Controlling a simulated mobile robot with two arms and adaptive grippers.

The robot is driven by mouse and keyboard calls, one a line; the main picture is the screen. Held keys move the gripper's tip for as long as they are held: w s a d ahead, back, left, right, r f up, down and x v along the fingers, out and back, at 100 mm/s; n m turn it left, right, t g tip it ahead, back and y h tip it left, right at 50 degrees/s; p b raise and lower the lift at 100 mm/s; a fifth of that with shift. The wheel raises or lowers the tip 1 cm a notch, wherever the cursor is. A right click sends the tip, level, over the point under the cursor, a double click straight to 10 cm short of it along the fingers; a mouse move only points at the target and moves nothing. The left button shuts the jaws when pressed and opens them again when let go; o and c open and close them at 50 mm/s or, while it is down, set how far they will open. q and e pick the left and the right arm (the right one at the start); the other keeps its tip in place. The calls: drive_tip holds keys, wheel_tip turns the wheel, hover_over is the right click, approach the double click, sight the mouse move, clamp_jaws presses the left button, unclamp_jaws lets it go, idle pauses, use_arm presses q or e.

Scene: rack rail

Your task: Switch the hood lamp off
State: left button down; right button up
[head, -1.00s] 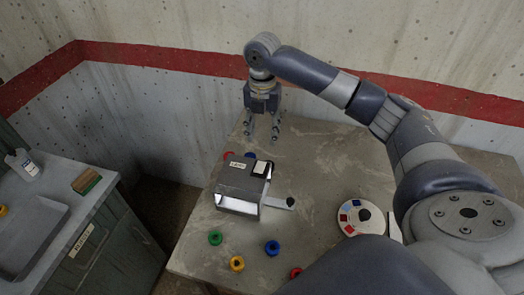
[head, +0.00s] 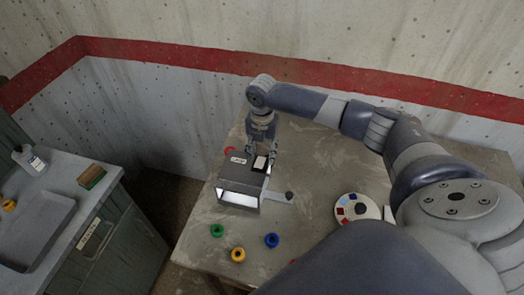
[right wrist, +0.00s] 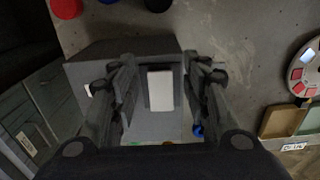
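The hood (head: 226,178) is a dark grey box with a small label, standing on the table; its front opening (head: 238,198) looks bright white. On its top right is a dark switch plate with a white rocker (head: 261,163). In the right wrist view the white rocker (right wrist: 160,91) lies between the fingers. My right gripper (head: 263,155) is over the back right of the hood, pointing down, close to the switch. In the right wrist view the gripper (right wrist: 160,75) has its fingers wide apart with nothing held. Contact with the switch cannot be told. My left gripper is not in view.
Green (head: 217,230), yellow (head: 238,255) and blue (head: 272,240) rings lie in front of the hood. A flat arm with a dark knob (head: 289,196) juts from its right. A round disc with coloured patches (head: 357,208) lies further right. A sink counter (head: 62,170) stands left.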

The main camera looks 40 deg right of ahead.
clamp_jaws()
drive_tip(key=shift+s+a+r+h+p, duration=0.15)
drive_tip(key=shift+r+h+p, duration=0.15)
drive_tip(key=shift+p, duration=0.4)
drive_tip(key=shift+s+t+h+p, duration=0.1)
drive_tip(key=shift+t+h+p, duration=0.2)
drive_tip(key=shift+t+p, duration=0.1)
drive_tip(key=shift+a+f+t+h, duration=0.1)
drive_tip(key=shift+a+t+h, duration=0.1)
drive_tip(key=shift+t+h, duration=0.35)
drive_tip(key=shift+s+a+t+h, duration=0.1)
drive_tip(key=shift+t+h, duration=0.25)
drive_tip(key=shift+h, duration=0.1)
drive_tip(key=shift+o, duration=0.5)
unclamp_jaws()
